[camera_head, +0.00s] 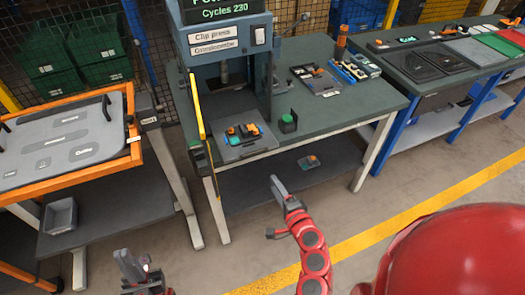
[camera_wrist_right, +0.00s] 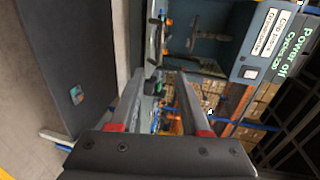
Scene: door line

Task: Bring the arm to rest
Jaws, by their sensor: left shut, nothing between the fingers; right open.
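My right gripper (camera_head: 275,206) is on the end of the red arm, in front of the press bench and above the floor in the head view. Its two fingers stand apart in the right wrist view (camera_wrist_right: 155,100), with nothing held between them; the press and bench show beyond. My left gripper (camera_head: 128,264) is low at the bottom left of the head view, shut and empty, over the floor. Most of the left arm is out of the picture.
The clip press (camera_head: 228,50) stands on a green-topped bench (camera_head: 335,105) with a yellow guard (camera_head: 197,105). Small parts lie on its plate (camera_head: 250,148). An orange-framed cart (camera_head: 135,115) is at left. Bare floor (camera_head: 350,205) with a yellow line lies before the bench.

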